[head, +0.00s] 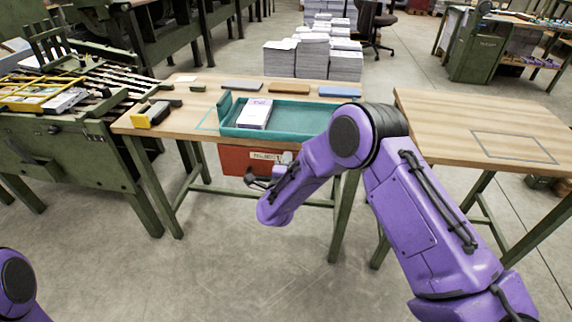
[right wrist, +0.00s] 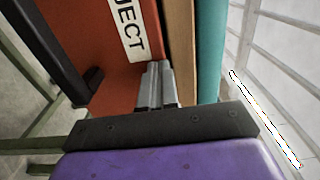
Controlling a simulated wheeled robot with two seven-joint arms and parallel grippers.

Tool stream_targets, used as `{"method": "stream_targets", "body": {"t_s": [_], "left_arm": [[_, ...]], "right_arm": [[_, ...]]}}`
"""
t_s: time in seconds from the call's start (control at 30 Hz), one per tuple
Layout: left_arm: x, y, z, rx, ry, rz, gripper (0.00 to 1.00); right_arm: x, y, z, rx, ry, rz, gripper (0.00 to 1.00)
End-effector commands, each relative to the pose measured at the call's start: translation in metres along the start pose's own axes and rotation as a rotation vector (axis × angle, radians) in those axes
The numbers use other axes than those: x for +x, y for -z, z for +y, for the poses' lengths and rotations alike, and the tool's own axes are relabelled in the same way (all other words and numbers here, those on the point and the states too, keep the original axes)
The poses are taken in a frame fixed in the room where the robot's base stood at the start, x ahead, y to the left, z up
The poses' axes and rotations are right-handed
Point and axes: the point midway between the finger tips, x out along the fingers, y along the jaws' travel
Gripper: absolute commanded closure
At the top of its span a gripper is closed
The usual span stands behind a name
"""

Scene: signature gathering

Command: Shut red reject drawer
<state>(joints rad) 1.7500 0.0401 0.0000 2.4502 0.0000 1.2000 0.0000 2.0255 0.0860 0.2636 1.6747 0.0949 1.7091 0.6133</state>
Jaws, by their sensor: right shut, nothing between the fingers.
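The red reject drawer (head: 235,160) is under the front edge of the middle table, with a white label on its front. Its red front (right wrist: 105,65) fills much of the right wrist view, beside the wooden table edge. A black handle (right wrist: 88,90) is on that front. My right gripper (head: 288,157) is shut and empty in front of the drawer. Its fingertips (right wrist: 157,68) are at the red front beside the label; I cannot tell if they touch. My forearm hides the drawer's right side. How far the drawer stands out is unclear. My left gripper is out of view.
The wooden table (head: 150,123) holds a teal tray (head: 300,109) with a paper stack (head: 255,113), and a yellow-black object (head: 150,114). Another table (head: 440,110) stands at the right. The floor (head: 220,265) in front is clear.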

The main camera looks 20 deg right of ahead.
Motion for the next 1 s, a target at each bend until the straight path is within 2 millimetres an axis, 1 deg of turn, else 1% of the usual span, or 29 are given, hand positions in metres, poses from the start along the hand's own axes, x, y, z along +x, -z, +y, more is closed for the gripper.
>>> {"method": "stream_targets", "body": {"t_s": [0.03,0.1,0.17,0.23,0.33,0.5,0.6,0.7,0.8,1.0], "left_arm": [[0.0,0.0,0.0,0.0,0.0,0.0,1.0],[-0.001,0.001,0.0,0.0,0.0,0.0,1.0],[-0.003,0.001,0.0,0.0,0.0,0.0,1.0],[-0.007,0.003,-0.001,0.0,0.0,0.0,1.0],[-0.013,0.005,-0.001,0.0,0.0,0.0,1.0],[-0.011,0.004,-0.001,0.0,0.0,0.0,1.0],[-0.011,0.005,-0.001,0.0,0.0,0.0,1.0],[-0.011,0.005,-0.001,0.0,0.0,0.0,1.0],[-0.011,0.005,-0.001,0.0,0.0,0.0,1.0],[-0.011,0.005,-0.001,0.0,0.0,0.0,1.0]], "right_arm": [[0.005,0.001,-0.006,0.003,0.013,0.004,1.0],[0.003,0.0,-0.007,0.003,0.014,0.003,1.0],[-0.003,-0.002,-0.007,0.002,0.014,0.0,1.0],[-0.014,-0.006,-0.008,0.001,0.011,-0.005,1.0],[-0.037,-0.014,-0.008,0.0,0.008,-0.013,1.0],[-0.087,-0.013,-0.004,-0.002,0.007,-0.014,1.0],[-0.11,-0.013,-0.004,-0.001,0.006,-0.013,1.0],[-0.126,-0.012,-0.003,0.0,0.006,-0.011,1.0],[-0.134,-0.012,-0.003,0.001,0.006,-0.01,1.0],[-0.136,-0.012,-0.003,-0.012,0.005,-0.01,1.0]]}}
